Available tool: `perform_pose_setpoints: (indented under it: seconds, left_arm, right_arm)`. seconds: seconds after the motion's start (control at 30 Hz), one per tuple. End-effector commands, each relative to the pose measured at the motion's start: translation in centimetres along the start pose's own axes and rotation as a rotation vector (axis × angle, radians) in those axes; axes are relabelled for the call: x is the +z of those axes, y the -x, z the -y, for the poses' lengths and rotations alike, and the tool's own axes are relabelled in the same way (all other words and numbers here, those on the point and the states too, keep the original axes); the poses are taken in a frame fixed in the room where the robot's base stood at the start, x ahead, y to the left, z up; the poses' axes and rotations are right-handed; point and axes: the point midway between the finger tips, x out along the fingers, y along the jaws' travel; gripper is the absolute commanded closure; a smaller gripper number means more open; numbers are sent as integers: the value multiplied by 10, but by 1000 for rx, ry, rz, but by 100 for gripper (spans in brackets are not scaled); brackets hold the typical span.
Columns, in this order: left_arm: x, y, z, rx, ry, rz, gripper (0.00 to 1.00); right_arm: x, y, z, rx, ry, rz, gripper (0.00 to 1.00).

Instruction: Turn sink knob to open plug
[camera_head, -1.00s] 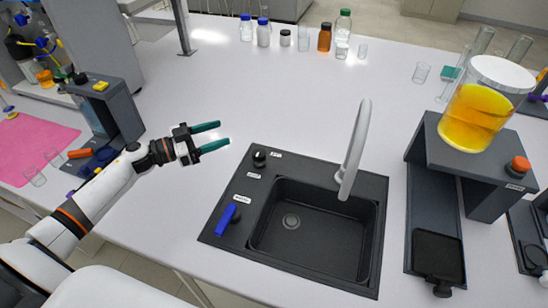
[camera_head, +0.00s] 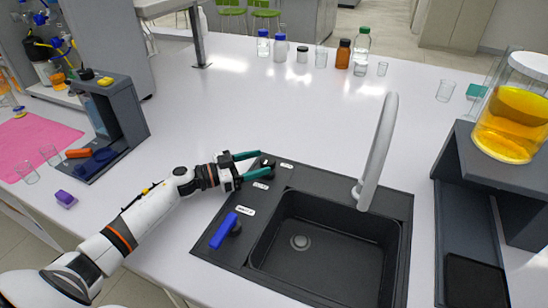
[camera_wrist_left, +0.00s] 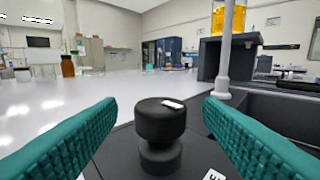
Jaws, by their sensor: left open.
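The black sink knob (camera_wrist_left: 160,122) stands upright on the sink's dark deck, with a white mark on its top. In the head view the knob (camera_head: 268,163) is at the deck's far left corner, partly hidden by my gripper. My left gripper (camera_head: 264,163) is open, its two teal fingers on either side of the knob. In the left wrist view the gripper (camera_wrist_left: 160,135) shows gaps between both fingers and the knob. The dark sink (camera_head: 330,231) has a round drain (camera_head: 300,242) in its basin floor. My right gripper is not in view.
A blue lever (camera_head: 223,231) sits on the deck's left side. A tall grey faucet (camera_head: 376,155) rises behind the basin. A dark stand with a yellow-filled vessel (camera_head: 510,125) is at the right. Several bottles stand at the back; the table between is clear.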

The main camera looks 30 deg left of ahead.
Motion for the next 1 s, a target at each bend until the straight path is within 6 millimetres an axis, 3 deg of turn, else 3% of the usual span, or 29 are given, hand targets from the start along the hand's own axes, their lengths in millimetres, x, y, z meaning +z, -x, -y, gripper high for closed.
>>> perform_pose_setpoints:
  seconds: [0.1, 0.3, 0.67, 0.7, 0.97, 1.0]
  left_arm:
    - [2, -24, 0, 0, 2, 4, 39]
    - [0, -48, 0, 0, 2, 2, 39]
    - [-1, -54, 0, -1, 0, -1, 39]
    - [-1, -54, 0, 0, 0, -1, 41]
    - [0, -54, 0, 0, 0, -1, 83]
    - [0, -54, 0, 0, 0, -1, 84]
  right_arm:
    - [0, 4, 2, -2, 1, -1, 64]
    - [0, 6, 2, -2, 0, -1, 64]
    - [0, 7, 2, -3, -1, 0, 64]
    - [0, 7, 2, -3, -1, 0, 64]
    - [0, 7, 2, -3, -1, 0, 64]
    - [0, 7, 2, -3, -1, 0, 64]
